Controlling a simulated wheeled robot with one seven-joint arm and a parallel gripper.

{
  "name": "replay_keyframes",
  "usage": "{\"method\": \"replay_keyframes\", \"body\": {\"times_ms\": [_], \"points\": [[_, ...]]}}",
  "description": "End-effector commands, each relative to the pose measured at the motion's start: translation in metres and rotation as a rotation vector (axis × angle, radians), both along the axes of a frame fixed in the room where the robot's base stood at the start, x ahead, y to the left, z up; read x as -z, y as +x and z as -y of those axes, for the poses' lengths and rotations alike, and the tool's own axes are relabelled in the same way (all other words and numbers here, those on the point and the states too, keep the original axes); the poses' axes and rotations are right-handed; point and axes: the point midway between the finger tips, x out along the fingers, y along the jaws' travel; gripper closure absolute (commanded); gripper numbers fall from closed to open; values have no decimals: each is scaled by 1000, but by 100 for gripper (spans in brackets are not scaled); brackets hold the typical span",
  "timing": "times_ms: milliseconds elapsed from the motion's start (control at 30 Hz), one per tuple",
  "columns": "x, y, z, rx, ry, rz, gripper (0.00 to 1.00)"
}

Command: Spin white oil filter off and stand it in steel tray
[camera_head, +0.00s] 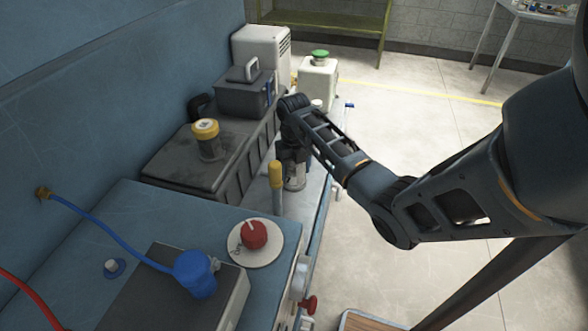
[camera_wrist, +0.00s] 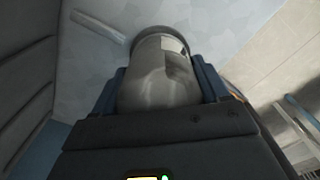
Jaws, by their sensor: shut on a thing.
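My gripper (camera_head: 293,165) points down in the head view. It is shut on a pale cylinder, apparently the white oil filter (camera_head: 295,183), whose lower part shows below the fingers. In the wrist view my gripper (camera_wrist: 163,85) has one finger on each side of the filter (camera_wrist: 160,85), which has a pale label patch and a dark rim at its far end. I cannot tell whether the filter touches the surface below. A pale grey, metal-like surface (camera_head: 315,190) lies under and beside it; I cannot tell whether this is the steel tray.
A yellow-topped post (camera_head: 276,173) stands close in front of my gripper. A yellow-capped canister (camera_head: 206,140) stands on a dark box to the left. A red knob (camera_head: 253,234) and a blue fitting with hose (camera_head: 196,274) are nearer. Open floor lies right.

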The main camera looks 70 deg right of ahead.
Motion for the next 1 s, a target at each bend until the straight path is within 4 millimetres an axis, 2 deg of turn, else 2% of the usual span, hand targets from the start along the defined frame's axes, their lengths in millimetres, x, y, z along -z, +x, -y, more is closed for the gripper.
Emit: {"method": "replay_keyframes", "body": {"times_ms": [433,1000], "points": [[3,0,2,-162,-7,4,68],[5,1,2,-228,-9,4,68]]}}
